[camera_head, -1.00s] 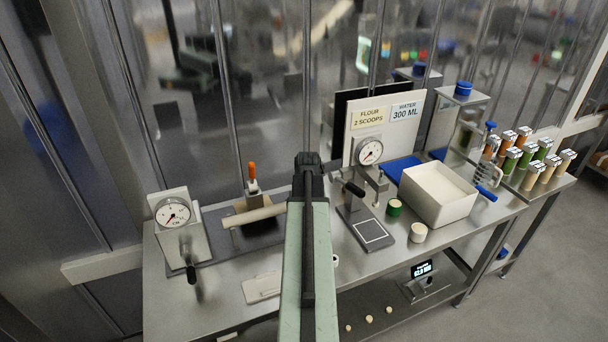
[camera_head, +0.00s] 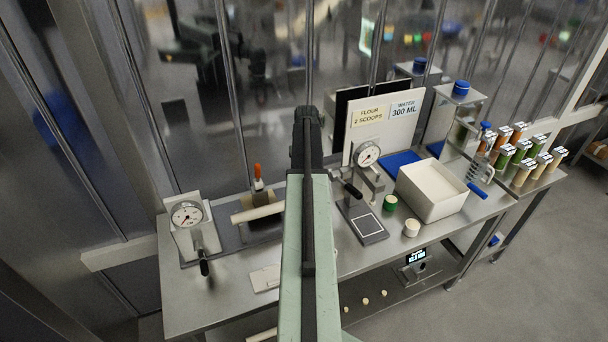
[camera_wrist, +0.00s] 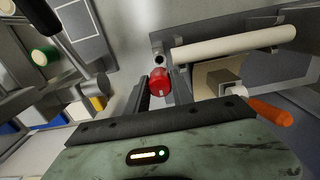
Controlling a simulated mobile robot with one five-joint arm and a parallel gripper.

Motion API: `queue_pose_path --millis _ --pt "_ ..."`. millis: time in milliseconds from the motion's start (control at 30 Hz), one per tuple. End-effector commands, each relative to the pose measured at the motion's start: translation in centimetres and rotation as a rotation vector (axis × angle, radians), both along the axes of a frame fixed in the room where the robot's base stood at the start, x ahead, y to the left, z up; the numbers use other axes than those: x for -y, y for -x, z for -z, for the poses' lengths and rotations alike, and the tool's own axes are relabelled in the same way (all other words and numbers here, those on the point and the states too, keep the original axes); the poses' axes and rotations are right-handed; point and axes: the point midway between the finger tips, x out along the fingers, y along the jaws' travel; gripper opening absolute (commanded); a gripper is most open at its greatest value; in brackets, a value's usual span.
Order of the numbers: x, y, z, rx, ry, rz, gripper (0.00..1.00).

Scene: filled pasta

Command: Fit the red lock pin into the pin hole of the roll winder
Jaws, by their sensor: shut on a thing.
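The red lock pin (camera_wrist: 158,83) sits between the dark fingers of my gripper (camera_wrist: 160,88) in the wrist view, and the gripper is shut on it. The roll winder shows as a cream roll (camera_wrist: 235,43) on a grey base, to the right of the pin. A small dark round opening (camera_wrist: 158,59) lies just past the pin, near the roll's left end; I cannot tell whether it is the pin hole. In the head view the roll (camera_head: 257,212) lies left of my arm, which hides its right end. The pin is hidden there.
An orange-handled lever (camera_head: 258,178) stands behind the roll. A gauge with a crank (camera_head: 188,214) is at the left. A gauge press (camera_head: 367,155), a green-topped pot (camera_head: 390,203) and a white bin (camera_head: 432,190) are to the right. The front bench strip is mostly clear.

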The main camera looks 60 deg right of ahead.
Motion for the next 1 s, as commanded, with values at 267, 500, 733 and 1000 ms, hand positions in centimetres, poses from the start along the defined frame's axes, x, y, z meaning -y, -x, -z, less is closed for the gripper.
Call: queue_pose_path --millis 267,500,733,1000 --pt "0.0 0.1 2.1 0.000 0.000 0.001 0.00" --pt "0.0 0.1 4.9 0.000 0.000 0.002 0.00" --pt "0.0 0.0 5.8 0.000 0.000 0.001 0.00" --pt "0.0 0.0 5.7 0.000 0.000 0.000 0.00"
